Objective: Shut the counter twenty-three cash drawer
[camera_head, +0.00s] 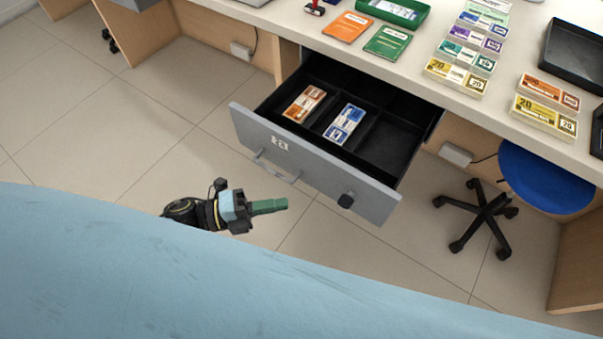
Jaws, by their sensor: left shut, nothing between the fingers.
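My left gripper (285,204), with green fingers, is shut and empty. It is in front of the drawer, just below the handle in the picture, apart from it. My right gripper is not in view.
The counter top (400,60) carries several note bundles, orange and green packets, a green tray (394,12) and a black tray (575,55). A blue swivel chair (545,178) stands right of the drawer. The tiled floor (120,130) left of the drawer is clear.

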